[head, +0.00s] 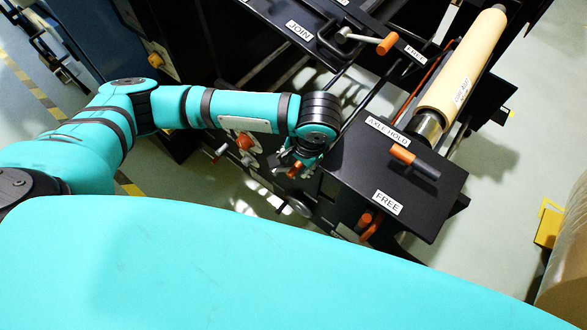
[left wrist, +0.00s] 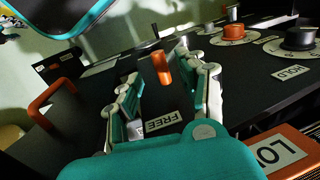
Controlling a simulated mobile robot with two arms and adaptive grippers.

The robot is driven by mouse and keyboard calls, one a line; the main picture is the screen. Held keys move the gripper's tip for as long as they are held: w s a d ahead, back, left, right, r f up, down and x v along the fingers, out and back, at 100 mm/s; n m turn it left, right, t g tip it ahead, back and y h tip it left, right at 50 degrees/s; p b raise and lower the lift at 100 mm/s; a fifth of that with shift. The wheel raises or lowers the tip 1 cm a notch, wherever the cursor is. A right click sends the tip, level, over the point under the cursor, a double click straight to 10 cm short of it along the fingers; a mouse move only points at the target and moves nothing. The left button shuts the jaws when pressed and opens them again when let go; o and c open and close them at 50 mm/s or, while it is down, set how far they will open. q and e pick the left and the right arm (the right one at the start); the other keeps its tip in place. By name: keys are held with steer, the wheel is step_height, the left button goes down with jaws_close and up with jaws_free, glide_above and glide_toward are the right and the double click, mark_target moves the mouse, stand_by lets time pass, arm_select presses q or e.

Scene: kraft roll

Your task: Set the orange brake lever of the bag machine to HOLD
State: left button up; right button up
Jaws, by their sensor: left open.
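The orange brake lever (left wrist: 160,66) shows in the left wrist view on a black panel of the bag machine.
An orange knob (left wrist: 232,14) and a black knob (left wrist: 299,37) stand right of the lever. An orange handle (left wrist: 57,97) is at left. The AXLE HOLD/FREE box (head: 440,200) has another orange lever (head: 414,161).

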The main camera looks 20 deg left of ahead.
mark_target(294, 171)
arm_select(q)
steer(key=f, duration=0.4)
steer(key=a+f, duration=0.1)
steer(key=f, duration=0.1)
steer(key=shift+w, duration=0.25)
steer(key=shift+c, duration=0.3)
jaws_close()
steer(key=shift+s, duration=0.1)
steer(key=shift+d, duration=0.1)
